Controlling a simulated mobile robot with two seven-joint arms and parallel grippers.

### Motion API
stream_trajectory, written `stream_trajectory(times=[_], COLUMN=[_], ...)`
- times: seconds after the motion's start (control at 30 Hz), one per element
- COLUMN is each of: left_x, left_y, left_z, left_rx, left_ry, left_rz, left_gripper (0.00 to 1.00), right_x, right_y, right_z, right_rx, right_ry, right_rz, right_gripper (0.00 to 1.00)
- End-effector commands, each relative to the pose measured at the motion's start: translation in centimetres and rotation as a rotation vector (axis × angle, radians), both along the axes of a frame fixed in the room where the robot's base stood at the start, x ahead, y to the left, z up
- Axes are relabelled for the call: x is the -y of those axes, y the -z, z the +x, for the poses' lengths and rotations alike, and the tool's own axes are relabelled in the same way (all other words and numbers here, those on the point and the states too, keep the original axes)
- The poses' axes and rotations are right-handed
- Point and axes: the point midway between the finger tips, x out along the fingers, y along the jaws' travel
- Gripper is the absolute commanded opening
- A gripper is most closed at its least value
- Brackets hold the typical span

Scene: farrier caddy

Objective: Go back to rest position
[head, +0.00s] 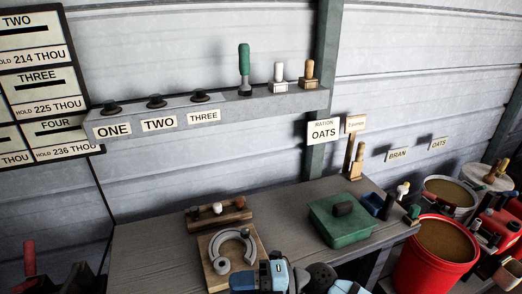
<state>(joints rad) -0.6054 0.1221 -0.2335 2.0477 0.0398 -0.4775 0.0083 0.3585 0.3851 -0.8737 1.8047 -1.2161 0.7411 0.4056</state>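One of my arms, with light blue and black parts, comes in at the bottom edge from right of centre. I take it for my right arm. Its end, my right gripper (262,277), is at the front of the grey bench (150,250), just right of a wooden board (215,277) with a grey horseshoe (222,262). The fingertips are not clear, so I cannot tell whether it is open or shut or holds anything. My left gripper does not show.
A wooden rack (226,220) with small knobs stands behind the horseshoe. A green box (335,228) sits at the bench's right. A wall shelf (250,102) holds several handled tools. Red (408,270) and white (432,185) buckets stand right of the bench. The bench's left part is clear.

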Motion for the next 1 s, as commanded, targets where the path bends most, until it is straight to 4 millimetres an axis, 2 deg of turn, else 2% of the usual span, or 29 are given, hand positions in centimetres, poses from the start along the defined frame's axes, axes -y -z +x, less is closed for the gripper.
stream_trajectory(times=[0.1, 0.17, 0.27, 0.37, 0.4, 0.53, 0.7, 0.8, 0.87, 0.9, 1.0], left_x=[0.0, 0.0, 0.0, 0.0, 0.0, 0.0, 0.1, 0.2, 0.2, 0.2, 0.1], left_y=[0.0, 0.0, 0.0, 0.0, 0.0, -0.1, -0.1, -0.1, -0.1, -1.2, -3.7], left_z=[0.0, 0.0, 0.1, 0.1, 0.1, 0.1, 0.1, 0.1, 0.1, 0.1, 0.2], left_rx=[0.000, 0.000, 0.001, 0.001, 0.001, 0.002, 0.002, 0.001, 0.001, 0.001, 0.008], left_ry=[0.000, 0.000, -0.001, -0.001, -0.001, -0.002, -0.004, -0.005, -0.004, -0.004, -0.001], left_rz=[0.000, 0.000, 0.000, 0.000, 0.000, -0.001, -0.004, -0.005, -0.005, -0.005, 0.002], left_gripper=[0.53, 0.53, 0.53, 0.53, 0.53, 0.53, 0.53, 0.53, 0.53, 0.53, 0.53], right_x=[1.3, 2.9, 6.4, 10.5, 12.2, 16.6, 20.4, 21.9, 22.7, 23.0, 23.0], right_y=[-1.3, -1.1, 0.6, 4.2, 5.9, 11.3, 16.7, 19.0, 20.3, 19.5, 16.9], right_z=[0.6, 1.3, 2.3, 2.1, 1.7, -1.1, -5.8, -8.9, -10.9, -11.3, -11.0], right_rx=[-0.224, -0.344, -0.557, -0.787, -0.879, -1.148, -1.426, -1.568, -1.650, -1.671, -1.646], right_ry=[0.245, 0.381, 0.613, 0.848, 0.934, 1.166, 1.359, 1.438, 1.479, 1.489, 1.483], right_rz=[0.252, 0.349, 0.472, 0.544, 0.560, 0.563, 0.520, 0.485, 0.461, 0.455, 0.454], right_gripper=[0.27, 0.27, 0.27, 0.27, 0.27, 0.27, 0.27, 0.27, 0.27, 0.27, 0.27])
